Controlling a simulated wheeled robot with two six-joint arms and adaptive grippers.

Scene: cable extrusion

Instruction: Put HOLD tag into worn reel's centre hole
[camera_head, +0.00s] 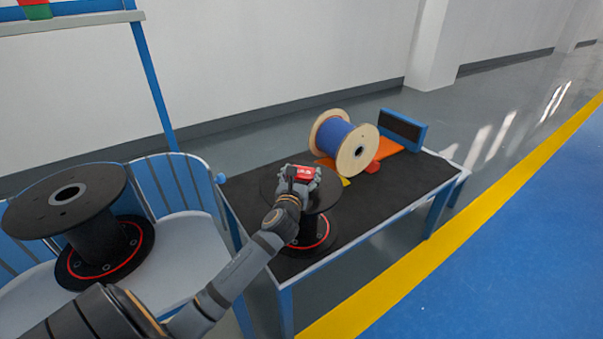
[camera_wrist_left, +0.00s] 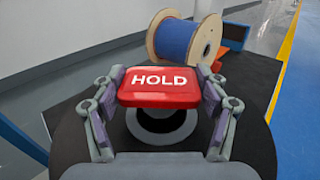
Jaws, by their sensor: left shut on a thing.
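My left gripper (camera_head: 300,179) is shut on the red HOLD tag (camera_head: 304,172), over the top of a black reel (camera_head: 325,195) standing on the table. In the left wrist view the tag (camera_wrist_left: 160,87) sits between the two fingers, its white lettering facing the camera. The reel's centre hole (camera_wrist_left: 160,122) shows below and behind the tag, partly hidden by it. The black reel's top flange (camera_wrist_left: 255,140) spreads around the gripper. I cannot tell whether the tag touches the reel. A second black reel (camera_head: 110,195) stands at the left. My right gripper is not in view.
A wooden reel with blue cable (camera_head: 357,152) lies on its side on an orange cradle (camera_head: 388,150) at the table's back. A blue-framed block (camera_head: 403,130) stands behind it. The dark tabletop (camera_head: 400,190) is clear at the right. A white blue-railed cart (camera_head: 195,245) stands left.

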